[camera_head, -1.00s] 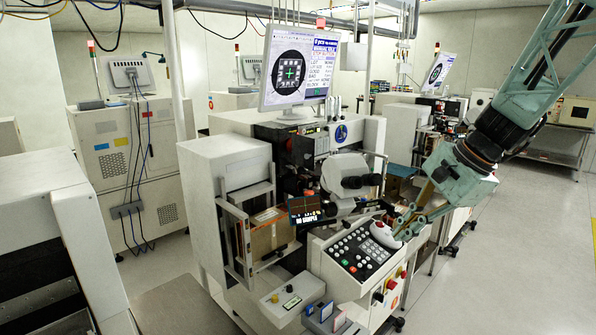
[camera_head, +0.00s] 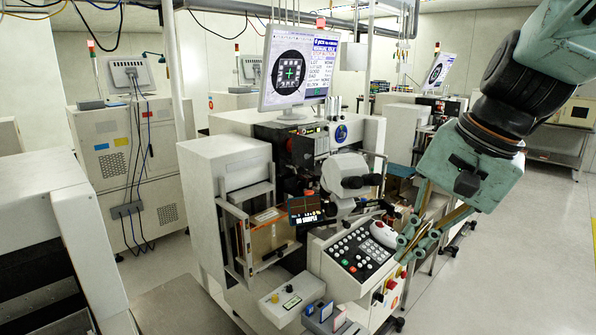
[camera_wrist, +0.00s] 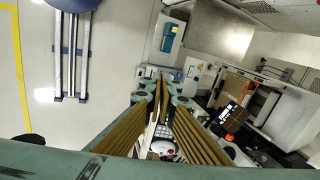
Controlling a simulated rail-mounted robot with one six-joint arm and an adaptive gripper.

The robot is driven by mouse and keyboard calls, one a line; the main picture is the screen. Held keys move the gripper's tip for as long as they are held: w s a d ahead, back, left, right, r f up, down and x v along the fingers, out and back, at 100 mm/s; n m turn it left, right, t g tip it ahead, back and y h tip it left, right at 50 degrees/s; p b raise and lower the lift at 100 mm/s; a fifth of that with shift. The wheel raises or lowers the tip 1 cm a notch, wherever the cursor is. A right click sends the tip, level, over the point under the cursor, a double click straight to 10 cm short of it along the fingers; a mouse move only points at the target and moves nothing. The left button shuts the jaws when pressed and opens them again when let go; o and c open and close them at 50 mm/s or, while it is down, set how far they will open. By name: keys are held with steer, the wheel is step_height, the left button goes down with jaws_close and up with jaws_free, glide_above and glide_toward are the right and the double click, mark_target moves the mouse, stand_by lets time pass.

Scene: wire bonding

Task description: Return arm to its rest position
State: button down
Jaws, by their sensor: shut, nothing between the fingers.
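My gripper (camera_head: 412,246) is teal with brown finger pads and hangs from my arm at the right of the head view. Its fingers are shut and empty, pointing down and left, in front of the right end of the bonder's control panel (camera_head: 345,262). In the wrist view my gripper (camera_wrist: 162,84) shows its long fingers meeting near the middle. The white joystick mouse (camera_head: 384,233) on the panel shows just left of the fingertips. It also shows between the fingers in the wrist view (camera_wrist: 163,147). I cannot tell the exact gap between fingertips and panel.
The wire bonder has a monitor (camera_head: 297,68), a microscope (camera_head: 350,174) and a small dark display (camera_head: 305,210). A grey cabinet (camera_head: 130,165) stands at the left. Open floor (camera_head: 520,250) lies to the right. A blue round stool seat (camera_wrist: 74,5) shows in the wrist view.

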steer(key=s+r+n+t+h, duration=0.1)
steer(key=s+n+h, duration=0.2)
steer(key=s, duration=1.9)
steer(key=shift+s+d+n, duration=0.2)
steer(key=shift+d+n, duration=0.25)
steer(key=shift+n, duration=1.95)
